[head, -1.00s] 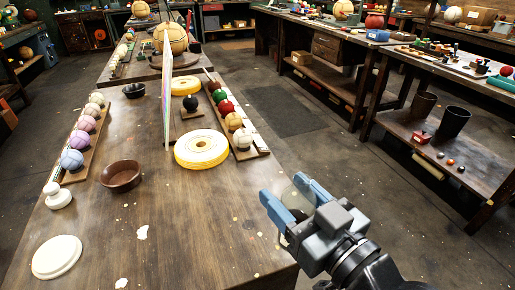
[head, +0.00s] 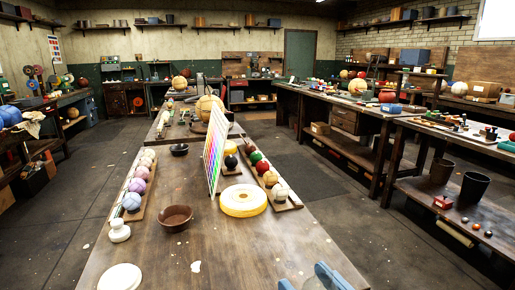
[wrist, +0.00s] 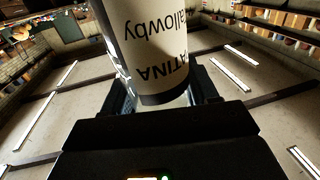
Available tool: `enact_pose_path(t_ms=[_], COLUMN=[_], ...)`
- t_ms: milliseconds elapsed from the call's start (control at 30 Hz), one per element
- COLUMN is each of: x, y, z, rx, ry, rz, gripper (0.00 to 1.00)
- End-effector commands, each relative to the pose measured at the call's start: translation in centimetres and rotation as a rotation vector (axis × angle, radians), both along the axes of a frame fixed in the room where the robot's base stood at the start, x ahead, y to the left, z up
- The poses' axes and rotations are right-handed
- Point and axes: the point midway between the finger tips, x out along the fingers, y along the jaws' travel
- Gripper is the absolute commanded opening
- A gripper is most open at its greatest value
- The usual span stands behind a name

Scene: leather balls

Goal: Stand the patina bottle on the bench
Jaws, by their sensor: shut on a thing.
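The patina bottle (wrist: 150,45) fills the upper middle of the wrist view, with a cream label whose dark lettering reads upside down and a dark band at its near end. My gripper (head: 318,278) is shut on it, with a dark finger on each side of it in the wrist view. In the head view only the blue fingertips show at the bottom edge, by the right side of the bench (head: 225,262). The bottle is mostly cut off there. The bench is a long brown wooden top, and its near part is largely bare.
On the bench are a brown bowl (head: 175,218), a yellow-and-white ring (head: 243,201), a white knob (head: 119,230), a white disc (head: 120,278), racks of coloured balls on both sides and an upright colour chart (head: 214,150). Another workbench (head: 375,112) stands to the right across an aisle.

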Motion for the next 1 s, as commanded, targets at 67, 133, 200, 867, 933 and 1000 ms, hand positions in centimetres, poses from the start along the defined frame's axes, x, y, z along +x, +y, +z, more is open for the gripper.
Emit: enact_pose_path(t_ms=[67,133,200,867,933,1000], x=[0.6,1.0,1.5,4.1,3.5,2.9], y=[-0.4,-0.7,-1.1,-9.9,-11.1,-12.2], z=[-1.1,-2.0,-3.0,-22.8,-25.1,-27.0], rx=[-0.002,-0.002,-0.002,-0.005,-0.003,-0.004], ry=[0.004,0.004,0.004,0.008,0.008,0.006], rz=[-0.019,-0.035,-0.052,-0.369,-0.402,-0.428], gripper=[0.19,0.19,0.19,0.19,0.19,0.19])
